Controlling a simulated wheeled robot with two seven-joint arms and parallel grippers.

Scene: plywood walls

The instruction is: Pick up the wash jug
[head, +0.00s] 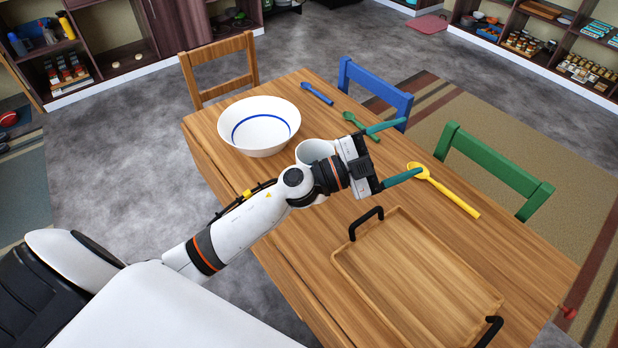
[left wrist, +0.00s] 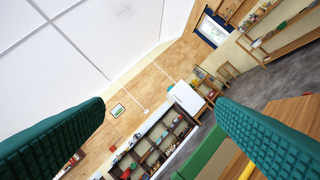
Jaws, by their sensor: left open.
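A white round vessel (head: 314,151), which looks like the wash jug, stands on the wooden table (head: 215,155). Only its rim and part of its inside show in the head view; my left wrist hides the rest, including any handle. My left gripper (head: 410,147) is open, with its two teal fingers apart and nothing between them. It is above the table, to the right of the vessel and pointing away from it. In the left wrist view the open fingers (left wrist: 165,135) frame the distant room, and the jug is not seen there. My right gripper is not in view.
A white bowl (head: 258,141) with a blue ring stands left of the vessel. A blue spoon (head: 317,93), a green spoon (head: 362,127) and a yellow spoon (head: 447,190) lie on the table. A wooden tray (head: 420,280) with black handles is at front right. Chairs surround the table.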

